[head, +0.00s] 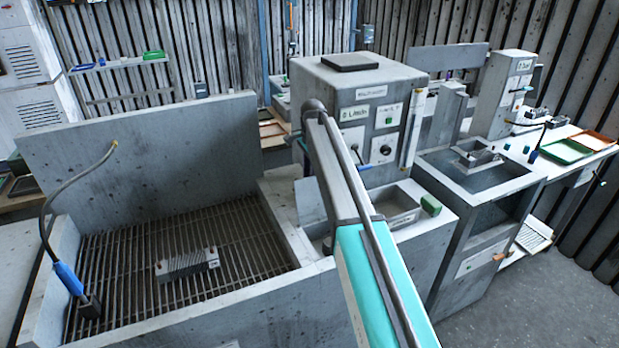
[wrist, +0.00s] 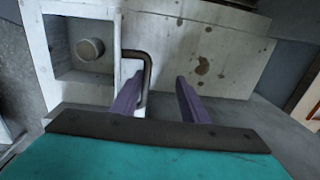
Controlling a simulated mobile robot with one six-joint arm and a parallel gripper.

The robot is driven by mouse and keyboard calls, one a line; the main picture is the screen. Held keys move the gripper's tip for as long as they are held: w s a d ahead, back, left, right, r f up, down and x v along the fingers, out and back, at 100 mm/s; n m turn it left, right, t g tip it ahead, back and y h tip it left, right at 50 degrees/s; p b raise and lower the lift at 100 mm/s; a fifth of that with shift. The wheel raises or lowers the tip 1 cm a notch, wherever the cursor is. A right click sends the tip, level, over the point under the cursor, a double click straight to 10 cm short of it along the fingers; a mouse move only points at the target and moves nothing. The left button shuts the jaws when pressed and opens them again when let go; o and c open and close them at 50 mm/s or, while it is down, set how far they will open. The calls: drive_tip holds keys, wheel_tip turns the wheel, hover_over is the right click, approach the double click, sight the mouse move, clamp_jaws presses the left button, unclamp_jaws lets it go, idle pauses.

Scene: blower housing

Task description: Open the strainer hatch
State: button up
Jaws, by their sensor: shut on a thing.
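The bar lies close against the left finger. The handle joins the edge of a thin pale panel, which looks like the strainer hatch (wrist: 117,45), seen nearly edge-on and swung out. To its left is a square recess (wrist: 62,45) with a round knob (wrist: 90,48) inside. In the head view my arm crosses the middle and my fingers are hidden. A pale upright panel (head: 309,203) stands left of the arm; I cannot tell whether it is the hatch.
A grated basin (head: 120,240) holds a ribbed block (head: 187,263) on the left. A hose with a blue grip (head: 68,279) stands at its left edge. A grey control housing (head: 350,90) rises behind my arm. Another grey unit (head: 470,240) stands right; floor there is clear.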

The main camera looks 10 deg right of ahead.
wheel_tip(320, 180, up, 14)
drive_tip(key=b, duration=0.3)
drive_tip(key=shift+s+f+b, duration=0.2)
drive_tip(key=shift+s+b, duration=0.15)
idle(0.4)
